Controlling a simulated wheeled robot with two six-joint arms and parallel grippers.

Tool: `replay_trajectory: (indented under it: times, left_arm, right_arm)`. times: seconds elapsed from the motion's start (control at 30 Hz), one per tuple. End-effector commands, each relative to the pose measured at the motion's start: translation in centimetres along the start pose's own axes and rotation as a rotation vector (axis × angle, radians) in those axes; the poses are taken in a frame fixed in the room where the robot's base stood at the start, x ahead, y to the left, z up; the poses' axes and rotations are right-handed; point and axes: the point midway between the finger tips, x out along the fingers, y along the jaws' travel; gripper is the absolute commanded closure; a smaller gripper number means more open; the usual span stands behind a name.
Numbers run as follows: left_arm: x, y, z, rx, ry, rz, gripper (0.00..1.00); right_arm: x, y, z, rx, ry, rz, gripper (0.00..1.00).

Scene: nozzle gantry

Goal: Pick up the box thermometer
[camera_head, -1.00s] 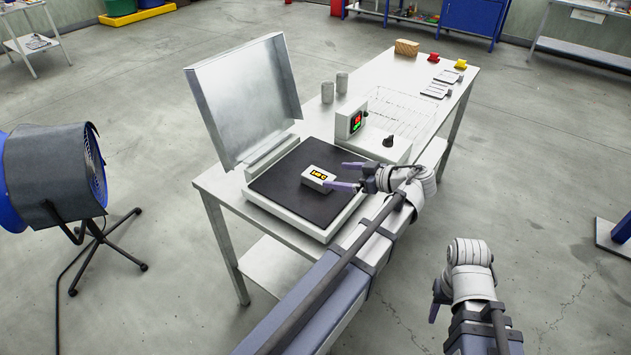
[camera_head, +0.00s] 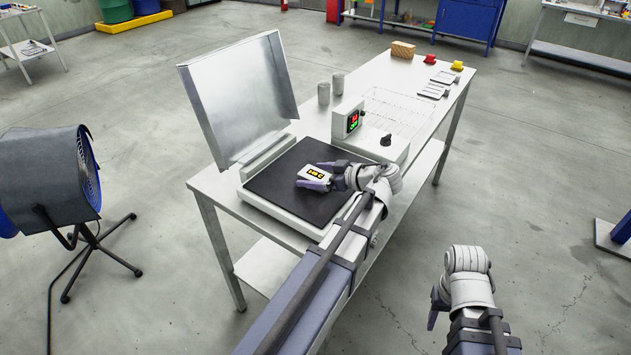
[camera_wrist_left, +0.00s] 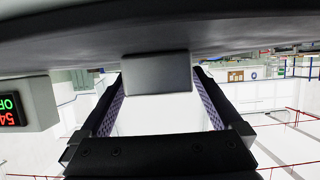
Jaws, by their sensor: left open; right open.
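The box thermometer (camera_head: 316,173) is a small white box with a yellow and black display on top. It sits on the black plate of the heated press in the head view. My left gripper (camera_head: 318,177) is open, low over the plate, with its fingers on either side of the box. In the left wrist view the box (camera_wrist_left: 157,73) is a dark grey block between the two fingertips of the gripper (camera_wrist_left: 158,92), hanging under the dark plate as the picture is upside down. Whether the fingers touch it I cannot tell. My right gripper (camera_head: 436,305) is open and empty, off the table's right side.
The raised metal lid (camera_head: 240,100) stands behind the black plate (camera_head: 270,188). A controller with a red and green display (camera_head: 349,118) and a black knob (camera_head: 386,140) are to the right. Two grey cylinders (camera_head: 324,93) stand behind. A fan (camera_head: 50,180) is at left.

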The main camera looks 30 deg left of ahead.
Motion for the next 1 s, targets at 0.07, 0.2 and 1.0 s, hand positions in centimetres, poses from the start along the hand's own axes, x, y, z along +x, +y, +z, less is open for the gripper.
replay_trajectory:
  times: [0.07, 0.2, 1.0]
  left_arm:
    - [-0.06, 0.01, -0.04, 0.0, 0.0, 0.0, 0.0]
    - [-0.07, 0.0, -0.04, 0.0, 0.0, 0.0, 0.15]
    - [-0.08, -0.01, -0.02, 0.0, 0.0, 0.0, 1.0]
  right_arm:
    - [-0.06, 0.01, 0.0, 0.0, 0.0, 0.0, 0.5]
    - [-0.06, 0.01, 0.0, 0.0, 0.0, 0.0, 0.5]
    - [-0.05, 0.01, 0.0, 0.0, 0.0, 0.0, 0.5]
